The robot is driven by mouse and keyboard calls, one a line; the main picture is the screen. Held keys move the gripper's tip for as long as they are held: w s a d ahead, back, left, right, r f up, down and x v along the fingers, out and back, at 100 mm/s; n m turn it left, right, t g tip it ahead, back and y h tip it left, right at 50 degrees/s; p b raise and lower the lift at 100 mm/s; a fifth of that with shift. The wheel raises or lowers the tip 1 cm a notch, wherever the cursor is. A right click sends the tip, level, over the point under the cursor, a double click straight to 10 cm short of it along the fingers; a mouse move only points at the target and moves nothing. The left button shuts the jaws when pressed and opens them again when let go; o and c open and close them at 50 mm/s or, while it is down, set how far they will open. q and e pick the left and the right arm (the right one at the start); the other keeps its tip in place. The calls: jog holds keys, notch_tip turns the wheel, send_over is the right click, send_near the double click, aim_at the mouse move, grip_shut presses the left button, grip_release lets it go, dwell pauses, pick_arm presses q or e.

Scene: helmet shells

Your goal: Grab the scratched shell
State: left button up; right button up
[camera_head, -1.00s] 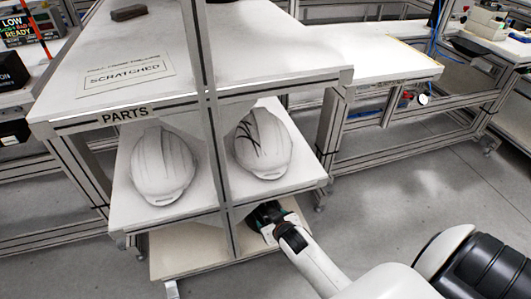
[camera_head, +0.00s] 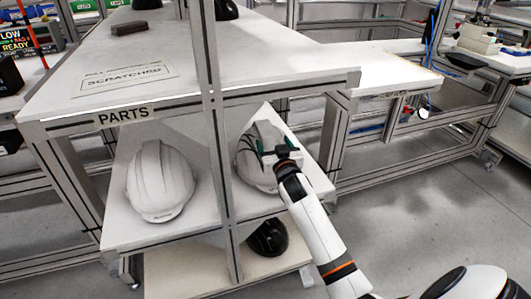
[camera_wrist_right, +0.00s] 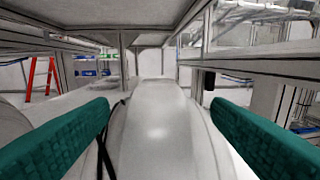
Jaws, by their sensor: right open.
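The scratched shell (camera_head: 252,172) is a white helmet shell with dark scratch lines, on the right half of the shelf under the PARTS label. My right gripper (camera_head: 277,147) is open over its upper part and hides some of it. In the right wrist view the white shell (camera_wrist_right: 160,130) fills the middle, between the two green fingers of the right gripper (camera_wrist_right: 160,107). A dark line shows on its left side. I cannot tell whether the fingers touch it. A plain white shell (camera_head: 160,182) sits on the left half of the shelf. My left gripper is not in view.
A grey upright post (camera_head: 222,190) stands between the two shells, close to my right gripper. The tabletop (camera_head: 260,70) lies above the shelf. A black rounded object (camera_head: 268,238) is on the lower shelf. Open floor (camera_head: 420,220) lies to the right.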

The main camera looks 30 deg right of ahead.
aim_at(270, 138)
jog(key=b+x, duration=0.1)
jog(key=x, duration=0.4)
jog(key=shift+w, duration=0.1)
jog(key=shift+c, duration=0.2)
grip_shut()
